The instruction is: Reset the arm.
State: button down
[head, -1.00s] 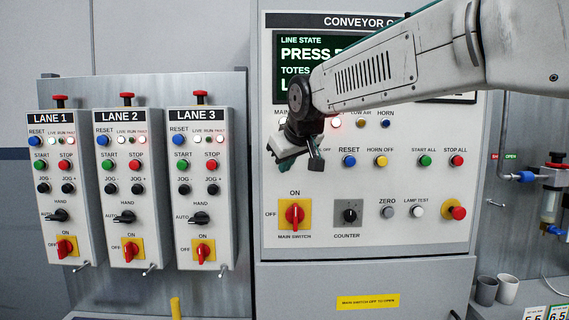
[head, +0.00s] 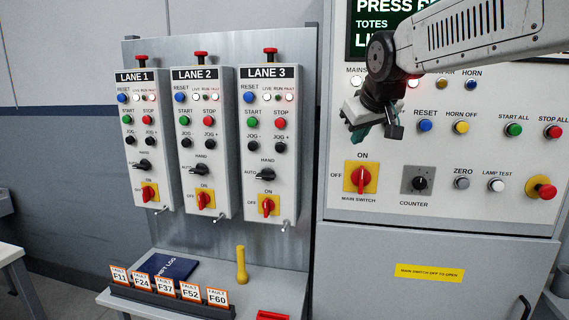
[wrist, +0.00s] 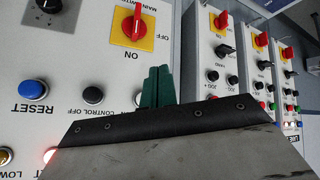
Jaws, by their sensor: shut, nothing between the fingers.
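My gripper (head: 362,131) hangs at the end of my raised arm, in front of the conveyor control cabinet (head: 440,222). In the head view it is above the red main switch (head: 361,179) and left of the blue reset button (head: 425,126). In the wrist view its green fingers (wrist: 158,86) are together with nothing between them. The main switch (wrist: 137,27) and the reset button (wrist: 32,90) also show there, upside down. My gripper hides part of the cabinet face, including some lamps or labels.
Three lane boxes (head: 144,180) hang on a metal backboard left of the cabinet. Below them a shelf holds a dark blue shift log (head: 168,266), a yellow upright object (head: 241,265) and several fault cards (head: 164,288). A grey table (head: 12,255) edge is at far left.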

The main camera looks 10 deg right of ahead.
jog(key=s+d+f+m+g, duration=0.1)
jog(key=s+f+g, duration=0.1)
jog(key=s+f, duration=0.4)
jog(key=s+d+f+m+g, duration=0.1)
jog(key=s+f, duration=0.5)
jog(key=s, duration=1.1)
jog(key=s+d+f+m+g, duration=0.1)
jog(key=s+f+g, duration=0.3)
jog(key=s+f, duration=0.3)
jog(key=s, duration=0.4)
jog(key=shift+s+d, duration=0.2)
jog(key=shift+s, duration=0.2)
jog(key=shift+s+f, duration=0.1)
